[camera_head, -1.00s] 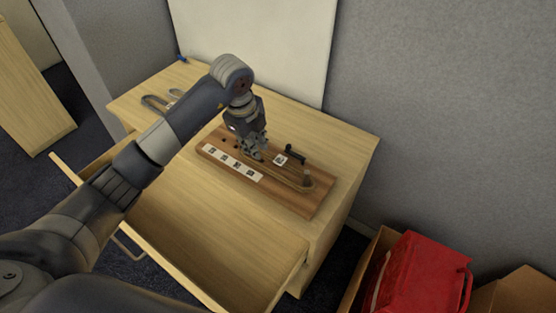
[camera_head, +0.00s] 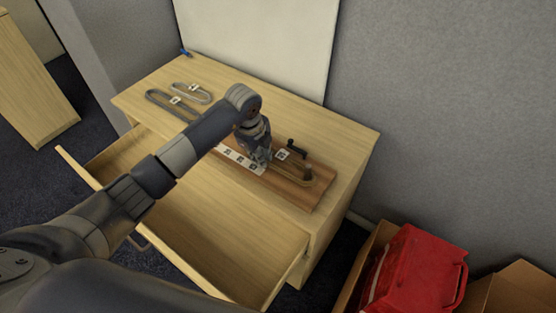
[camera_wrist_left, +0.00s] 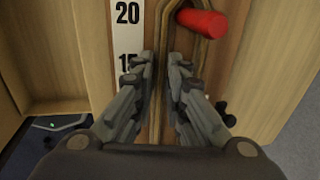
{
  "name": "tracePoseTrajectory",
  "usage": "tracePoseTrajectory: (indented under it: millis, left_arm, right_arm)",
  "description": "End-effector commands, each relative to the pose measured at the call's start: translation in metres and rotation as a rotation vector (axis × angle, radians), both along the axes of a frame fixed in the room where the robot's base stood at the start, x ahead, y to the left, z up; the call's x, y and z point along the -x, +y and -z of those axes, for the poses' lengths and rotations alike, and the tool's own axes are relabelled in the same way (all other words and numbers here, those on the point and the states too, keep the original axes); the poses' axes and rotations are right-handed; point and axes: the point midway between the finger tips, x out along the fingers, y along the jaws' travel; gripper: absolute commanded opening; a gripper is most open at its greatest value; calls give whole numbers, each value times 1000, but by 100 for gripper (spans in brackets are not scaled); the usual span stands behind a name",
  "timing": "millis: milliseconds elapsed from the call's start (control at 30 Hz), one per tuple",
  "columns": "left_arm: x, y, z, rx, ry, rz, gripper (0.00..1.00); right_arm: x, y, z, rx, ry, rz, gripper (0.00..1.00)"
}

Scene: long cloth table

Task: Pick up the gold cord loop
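The gold cord loop (camera_head: 290,178) lies along a brown wooden board (camera_head: 312,199) on the cabinet top. Its right end passes around a small post in the head view. My left gripper (camera_head: 262,167) is low over the board, pointing down. In the wrist view its two fingers (camera_wrist_left: 161,62) stand close together with a narrow gap, with cord between them. I cannot tell whether they press on it. My right gripper is not in view.
The white number strip (camera_head: 239,158) lies along the board. A black handle (camera_head: 297,148) stands behind the loop; the red peg (camera_wrist_left: 201,23) shows near the fingers. Two grey loops (camera_head: 172,105) lie at the cabinet's back left. An open drawer (camera_head: 225,243) juts out in front.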

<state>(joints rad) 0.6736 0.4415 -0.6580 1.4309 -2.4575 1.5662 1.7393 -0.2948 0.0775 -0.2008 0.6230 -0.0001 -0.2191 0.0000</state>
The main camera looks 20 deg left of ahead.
Motion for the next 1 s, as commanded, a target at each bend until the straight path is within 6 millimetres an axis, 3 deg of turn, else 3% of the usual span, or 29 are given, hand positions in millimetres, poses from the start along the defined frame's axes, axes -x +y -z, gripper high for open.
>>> tracePoseTrajectory:
  millis: [433, 800, 1000]
  left_arm:
    - [-1, 0, -7, 0, -3, 1, 0]
    - [-1, 0, -75, -1, -4, 1, 0]
    - [0, 0, -97, -1, -1, 0, 0]
  right_arm:
    - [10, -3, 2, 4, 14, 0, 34]
    - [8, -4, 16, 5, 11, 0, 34]
    - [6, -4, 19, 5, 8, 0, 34]
